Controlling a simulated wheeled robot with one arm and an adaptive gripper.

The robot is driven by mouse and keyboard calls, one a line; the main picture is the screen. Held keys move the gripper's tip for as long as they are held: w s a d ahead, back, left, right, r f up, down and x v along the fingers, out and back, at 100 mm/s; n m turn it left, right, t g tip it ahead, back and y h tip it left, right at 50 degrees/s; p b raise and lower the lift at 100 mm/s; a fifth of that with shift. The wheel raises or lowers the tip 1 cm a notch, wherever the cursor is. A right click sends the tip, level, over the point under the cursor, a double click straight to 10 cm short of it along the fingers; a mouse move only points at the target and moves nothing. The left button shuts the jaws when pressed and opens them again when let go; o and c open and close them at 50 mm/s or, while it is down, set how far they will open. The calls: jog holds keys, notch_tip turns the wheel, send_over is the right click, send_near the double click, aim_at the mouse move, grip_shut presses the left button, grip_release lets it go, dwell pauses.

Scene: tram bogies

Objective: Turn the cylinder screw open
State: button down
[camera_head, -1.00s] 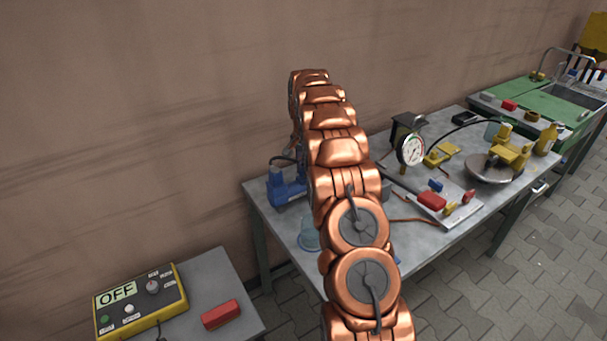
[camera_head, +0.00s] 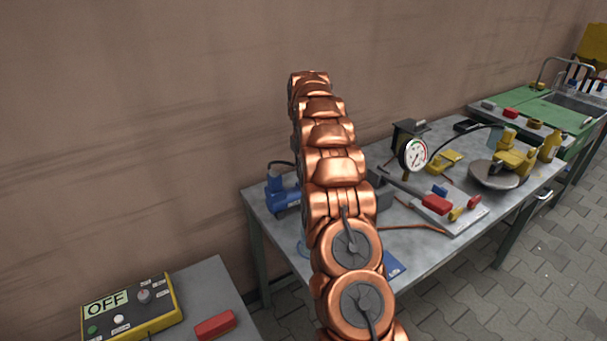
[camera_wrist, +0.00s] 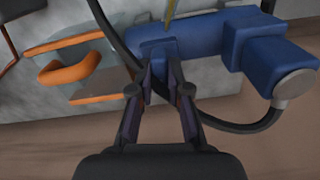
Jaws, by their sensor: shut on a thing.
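In the wrist view my gripper (camera_wrist: 160,78) is shut on a small blue block (camera_wrist: 157,52) at the near side of a blue device. The device's blue body (camera_wrist: 205,42) runs right to a larger blue block and a grey round end cap (camera_wrist: 295,88). I cannot tell which part is the cylinder screw. In the head view a blue device (camera_head: 283,194) stands at the left back of the grey workbench (camera_head: 262,212), just left of my arm. My gripper is hidden behind the arm there.
In the wrist view a black cable (camera_wrist: 112,40) passes close to my gripper, with an orange bent piece (camera_wrist: 70,68) to the left. In the head view a pressure gauge (camera_head: 414,154) and a red handle (camera_head: 436,204) stand right of my arm. A control box (camera_head: 130,308) reads OFF.

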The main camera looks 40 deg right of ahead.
jog(key=shift+n, duration=0.9)
jog(key=shift+w+r, duration=0.1)
jog(key=c, duration=1.1)
grip_release()
jog(key=shift+r, duration=3.65)
